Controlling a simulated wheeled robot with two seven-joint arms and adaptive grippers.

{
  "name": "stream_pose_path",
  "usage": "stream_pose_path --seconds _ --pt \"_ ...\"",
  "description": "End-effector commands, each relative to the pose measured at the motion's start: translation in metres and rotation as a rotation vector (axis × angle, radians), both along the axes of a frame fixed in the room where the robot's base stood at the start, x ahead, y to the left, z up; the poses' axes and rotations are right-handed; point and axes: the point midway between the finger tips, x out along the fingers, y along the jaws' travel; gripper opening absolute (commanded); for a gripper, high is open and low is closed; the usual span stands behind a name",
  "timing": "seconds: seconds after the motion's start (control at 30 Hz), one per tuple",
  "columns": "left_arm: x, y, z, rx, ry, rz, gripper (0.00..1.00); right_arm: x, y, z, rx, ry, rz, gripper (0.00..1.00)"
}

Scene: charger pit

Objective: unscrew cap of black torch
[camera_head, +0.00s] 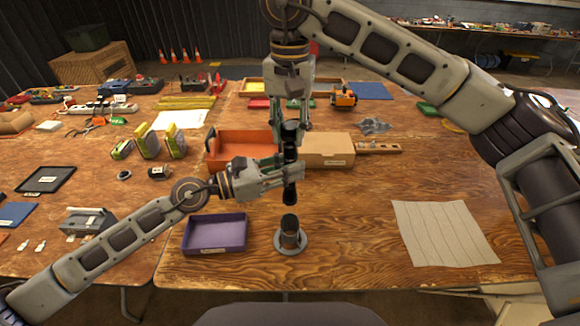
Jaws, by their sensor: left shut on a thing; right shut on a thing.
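The black torch (289,192) is held upright in the air over the middle of the table. My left gripper (287,169) comes in from the left and is shut on the torch's middle. My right gripper (291,128) points down from above and is shut on the torch's upper end, where the cap (290,133) appears to be. The fingers hide part of the torch, and I cannot tell whether the cap is loose. A dark cylinder (289,226) stands on a grey round base below the torch, apart from it.
A purple tray (216,247) lies left of the round base. An orange tray (222,140) and a cardboard box (329,160) sit behind the grippers. A beige cloth (444,232) lies at right. The wood between round base and cloth is clear.

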Motion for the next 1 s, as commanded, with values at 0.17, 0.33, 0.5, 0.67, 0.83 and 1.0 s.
stream_pose_path --seconds 0.17,0.33,0.5,0.67,0.83,1.0 --pt "0.000 0.000 0.001 -0.001 0.000 0.000 0.00 0.000 0.000 0.009 0.000 0.000 -0.001 0.05" --pt "0.000 0.000 0.001 -0.001 -0.001 0.000 0.00 0.000 0.000 0.018 0.000 -0.001 0.000 0.05" --pt "0.000 0.000 0.001 -0.001 0.000 0.000 0.00 0.000 0.000 0.026 0.001 -0.001 -0.001 0.05" --pt "0.000 0.000 0.001 -0.001 0.000 0.000 0.00 0.000 0.000 0.033 0.000 0.000 -0.001 0.05" --pt "0.000 0.000 0.001 -0.001 -0.001 0.000 0.00 0.000 0.000 0.040 -0.001 0.000 0.000 0.05" --pt "0.000 0.000 0.001 -0.001 0.000 0.000 0.00 0.000 0.000 0.041 -0.001 0.000 0.000 0.05"
